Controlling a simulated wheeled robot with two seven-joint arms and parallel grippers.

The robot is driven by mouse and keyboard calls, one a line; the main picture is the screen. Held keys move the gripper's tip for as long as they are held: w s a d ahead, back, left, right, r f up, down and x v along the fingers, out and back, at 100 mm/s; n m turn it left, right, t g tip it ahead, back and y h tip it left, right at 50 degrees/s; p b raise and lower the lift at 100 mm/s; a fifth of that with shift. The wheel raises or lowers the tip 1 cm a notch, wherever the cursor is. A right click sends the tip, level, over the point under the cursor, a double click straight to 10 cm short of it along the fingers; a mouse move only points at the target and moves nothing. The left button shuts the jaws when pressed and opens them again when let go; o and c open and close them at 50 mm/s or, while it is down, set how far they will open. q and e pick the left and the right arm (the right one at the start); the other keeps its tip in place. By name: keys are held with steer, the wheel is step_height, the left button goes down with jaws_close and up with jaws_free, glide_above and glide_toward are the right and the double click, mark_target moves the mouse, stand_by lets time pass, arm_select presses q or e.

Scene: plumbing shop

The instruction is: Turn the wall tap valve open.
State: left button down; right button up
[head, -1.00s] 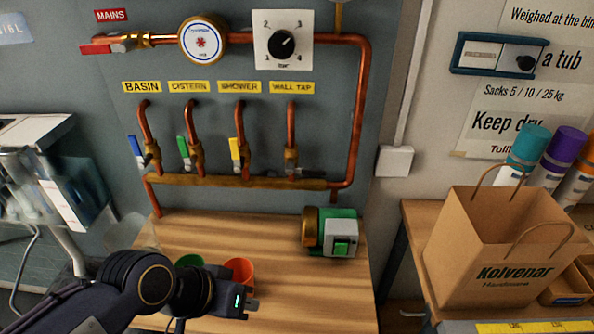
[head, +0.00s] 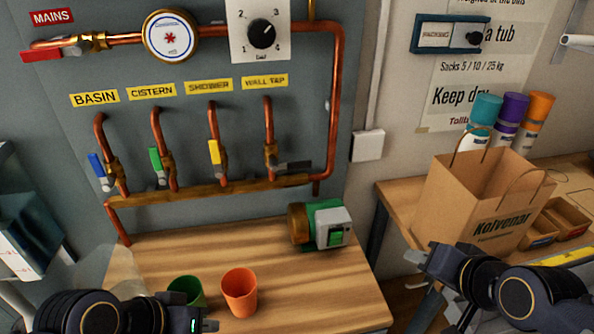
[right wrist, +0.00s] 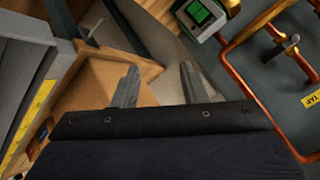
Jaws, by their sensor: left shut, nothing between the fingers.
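The wall tap valve (head: 271,160) is the rightmost of the branch valves, under the yellow WALL TAP label (head: 265,82). Its dark grey lever (head: 294,167) points right, crosswise to its copper pipe. The valve and lever also show at the upper right of the right wrist view (right wrist: 284,46). My right gripper (head: 418,268) is open and empty, in front of the paper bag, below and right of the valve. Its spread fingers show in the right wrist view (right wrist: 159,66). My left gripper (head: 207,325) is shut and empty at the bottom edge, partly cut off, well below the valve.
Blue, green and yellow levers hang on the neighbouring valves. A green pump (head: 322,226) stands on the wooden bench (head: 270,268) below the pipes. An orange cup (head: 239,293) and a green cup (head: 186,288) stand near my left gripper. A paper bag (head: 478,205) stands right.

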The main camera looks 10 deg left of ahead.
steer(key=w+a+m+t+y+b, duration=0.2)
steer(key=w+a+y+b, duration=0.25)
steer(key=w+a, duration=0.7)
steer(key=m+t+y+b, duration=0.1)
steer(key=m+t+y, duration=0.1)
steer(key=m+y, duration=0.2)
glide_toward(301, 166)
steer(key=x, duration=0.3)
steer(key=p+x, duration=0.1)
steer(key=x, duration=0.6)
steer(key=shift+w+a, duration=0.1)
steer(key=shift+a, duration=0.05)
jaws_close()
